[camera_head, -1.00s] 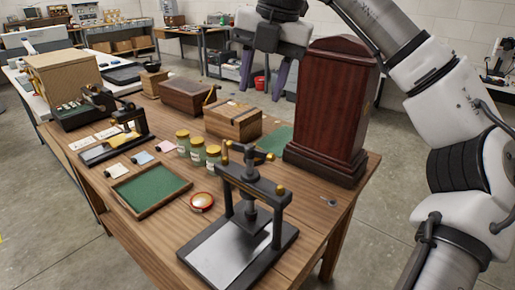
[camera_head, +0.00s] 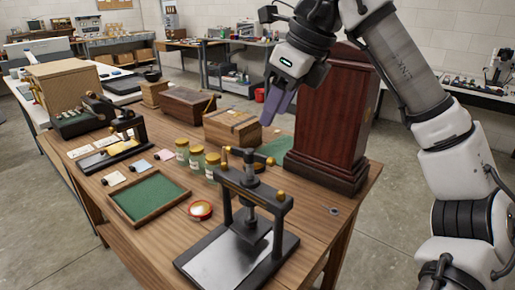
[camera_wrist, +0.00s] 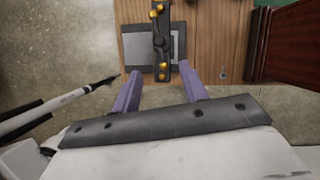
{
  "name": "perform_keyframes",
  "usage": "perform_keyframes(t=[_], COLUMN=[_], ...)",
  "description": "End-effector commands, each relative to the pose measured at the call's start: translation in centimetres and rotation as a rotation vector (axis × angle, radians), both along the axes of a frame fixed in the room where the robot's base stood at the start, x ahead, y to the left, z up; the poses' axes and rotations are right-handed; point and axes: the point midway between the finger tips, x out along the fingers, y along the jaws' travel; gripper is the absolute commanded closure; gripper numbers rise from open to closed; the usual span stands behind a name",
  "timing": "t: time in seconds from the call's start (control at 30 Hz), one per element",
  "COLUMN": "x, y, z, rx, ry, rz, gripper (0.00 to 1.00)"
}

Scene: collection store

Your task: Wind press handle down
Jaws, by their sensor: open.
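The press (camera_head: 240,225) stands at the near end of the wooden table. It has a dark frame, a central screw and a pale metal base plate. Its handle (camera_head: 245,155) is a short dark bar with brass-coloured ends on top of the screw. In the wrist view the press handle (camera_wrist: 160,40) lies ahead, seen from above, beyond the fingertips. My gripper (camera_head: 272,108) is in the air above and behind the press, beside the tall dark-red case. In the wrist view its two purple fingers (camera_wrist: 164,84) are apart with nothing between them.
The tall case (camera_head: 330,120) stands close right of the press. A green-lined tray (camera_head: 150,195), a small round red-rimmed item (camera_head: 200,209), several jars (camera_head: 196,158) and a wooden box (camera_head: 232,126) are left and behind. Floor is free in front.

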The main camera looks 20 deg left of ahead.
Motion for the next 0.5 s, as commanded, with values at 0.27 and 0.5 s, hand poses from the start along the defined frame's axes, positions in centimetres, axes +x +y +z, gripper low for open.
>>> perform_keyframes(t=[0.27, 0.5], x=[0.4, 0.6], y=[2.2, 3.6], z=[-5.5, -8.6], rx=[-0.001, -0.001], ry=[0.003, 0.001], rz=[0.001, 0.000], gripper=[0.57, 0.57])
